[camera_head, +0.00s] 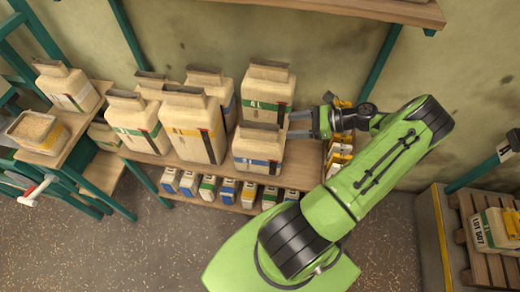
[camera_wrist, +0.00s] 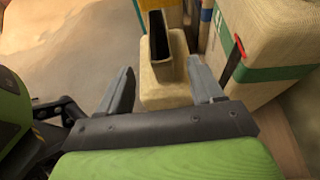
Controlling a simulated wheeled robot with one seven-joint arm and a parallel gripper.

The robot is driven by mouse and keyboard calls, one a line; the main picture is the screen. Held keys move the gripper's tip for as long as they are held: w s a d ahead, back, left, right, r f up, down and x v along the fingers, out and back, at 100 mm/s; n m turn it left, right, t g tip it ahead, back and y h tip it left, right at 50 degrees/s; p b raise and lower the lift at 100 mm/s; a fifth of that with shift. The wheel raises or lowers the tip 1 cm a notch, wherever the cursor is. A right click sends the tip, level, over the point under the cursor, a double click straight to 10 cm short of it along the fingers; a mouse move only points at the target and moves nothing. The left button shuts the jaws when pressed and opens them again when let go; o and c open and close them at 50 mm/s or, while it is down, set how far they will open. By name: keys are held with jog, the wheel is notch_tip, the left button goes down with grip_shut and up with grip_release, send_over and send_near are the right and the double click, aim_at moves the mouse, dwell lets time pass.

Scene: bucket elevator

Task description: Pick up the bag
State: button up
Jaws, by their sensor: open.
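Several tan bags with folded flat necks stand on the shelf, so I cannot tell which one the task means. Nearest my gripper (camera_head: 298,124) is the front right bag (camera_head: 258,155) with a blue stripe. My gripper is open and comes in from the right, level with its neck. In the wrist view, the bag's shoulder and upright neck (camera_wrist: 160,50) lie ahead between the open fingers (camera_wrist: 160,88). The fingers do not grip it. A green-striped bag (camera_head: 267,92) stands right behind it; it also shows in the wrist view (camera_wrist: 265,45) beside the right finger.
More bags crowd the shelf to the left, including a yellow-striped one (camera_head: 194,128). Small cartons (camera_head: 228,192) line the lower shelf. Yellow packets (camera_head: 340,152) stand just right of my gripper. An upper shelf (camera_head: 350,8) runs overhead. A pallet (camera_head: 487,265) stands at the right.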

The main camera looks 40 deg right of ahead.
aim_at(264, 130)
jog(key=x, duration=1.1)
jog(key=shift+d, duration=0.1)
grip_shut()
